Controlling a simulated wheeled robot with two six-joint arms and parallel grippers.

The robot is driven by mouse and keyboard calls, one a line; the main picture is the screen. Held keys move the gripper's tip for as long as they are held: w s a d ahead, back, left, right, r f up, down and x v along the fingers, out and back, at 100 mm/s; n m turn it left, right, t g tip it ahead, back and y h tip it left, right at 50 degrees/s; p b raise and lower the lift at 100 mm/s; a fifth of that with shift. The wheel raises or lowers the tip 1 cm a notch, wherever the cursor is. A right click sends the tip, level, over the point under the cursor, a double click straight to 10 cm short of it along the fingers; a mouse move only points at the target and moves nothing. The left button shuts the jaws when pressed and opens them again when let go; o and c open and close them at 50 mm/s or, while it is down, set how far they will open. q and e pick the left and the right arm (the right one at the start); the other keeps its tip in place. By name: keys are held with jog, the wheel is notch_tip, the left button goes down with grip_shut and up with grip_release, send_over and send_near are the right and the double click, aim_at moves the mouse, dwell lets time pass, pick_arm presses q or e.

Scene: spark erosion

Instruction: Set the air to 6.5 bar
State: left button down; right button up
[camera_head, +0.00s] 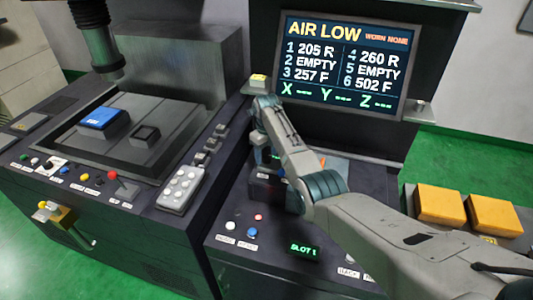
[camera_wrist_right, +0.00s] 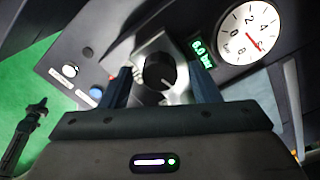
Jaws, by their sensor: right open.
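The black air knob (camera_wrist_right: 158,72) sits on a grey metal mount between the fingers of my right gripper (camera_wrist_right: 160,88). The fingers are open, one on each side of the knob; I cannot tell whether either touches it. Beside it, a small green display (camera_wrist_right: 202,53) seems to read 6.0 bar. The round white gauge (camera_wrist_right: 248,33) has a red needle. In the head view, my right gripper (camera_head: 266,158) reaches down to the console and hides the knob. The screen (camera_head: 345,65) shows AIR LOW in yellow. My left gripper is not visible.
A white and a blue button (camera_wrist_right: 96,92) lie left of the knob in the wrist view. The left machine has a tank with a blue block (camera_head: 103,118) and a grey keypad (camera_head: 181,188). Yellow blocks (camera_head: 440,205) stand at the right.

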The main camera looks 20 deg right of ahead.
aim_at(266, 155)
notch_tip(266, 155, up, 11)
jog(key=b, duration=0.4)
jog(key=shift+f, duration=0.15)
